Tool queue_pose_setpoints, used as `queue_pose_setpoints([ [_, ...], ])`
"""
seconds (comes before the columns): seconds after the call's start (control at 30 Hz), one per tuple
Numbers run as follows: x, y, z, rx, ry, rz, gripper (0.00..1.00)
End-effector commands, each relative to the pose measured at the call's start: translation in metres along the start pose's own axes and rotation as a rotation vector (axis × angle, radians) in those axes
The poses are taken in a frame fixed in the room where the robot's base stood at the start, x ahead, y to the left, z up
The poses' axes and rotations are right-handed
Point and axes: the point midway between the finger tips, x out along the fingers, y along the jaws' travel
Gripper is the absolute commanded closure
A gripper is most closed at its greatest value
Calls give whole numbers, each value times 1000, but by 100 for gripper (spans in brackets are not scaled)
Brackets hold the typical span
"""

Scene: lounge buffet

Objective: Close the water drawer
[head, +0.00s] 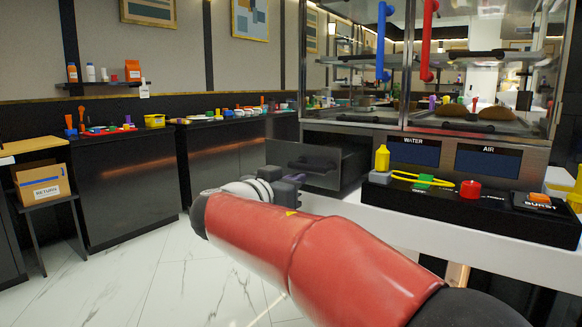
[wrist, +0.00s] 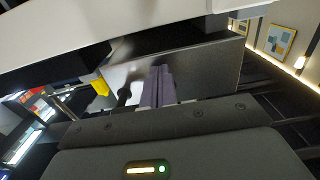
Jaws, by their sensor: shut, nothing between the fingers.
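The water drawer (head: 335,160) is a dark grey box that stands pulled out on the left side of the steel cabinet, next to the panel marked WATER (head: 413,151). Its front has a dark bar handle. My gripper (head: 292,180) is at the lower left of the drawer front, partly hidden behind my red arm. In the wrist view, the fingers (wrist: 158,86) are shut together and empty, pointing at the grey drawer front (wrist: 205,70). A dark post, perhaps part of the handle, shows left of the fingers. I cannot tell whether the fingertips touch the drawer.
A white counter (head: 400,217) carries a black control box with a yellow bottle (head: 382,158), yellow ring and red button (head: 471,189). Glass cases with blue (head: 382,40) and red handles stand above. The marble floor (head: 135,265) at left is clear.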

Motion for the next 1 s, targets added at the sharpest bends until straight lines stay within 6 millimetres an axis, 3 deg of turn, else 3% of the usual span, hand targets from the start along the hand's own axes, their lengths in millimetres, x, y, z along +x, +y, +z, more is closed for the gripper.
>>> queue_pose_setpoints([
  [0.57, 0, 0, 0, 0, 0, 0, 100],
  [1.0, 12, 0, 1, 1, 0, 1, 100],
])
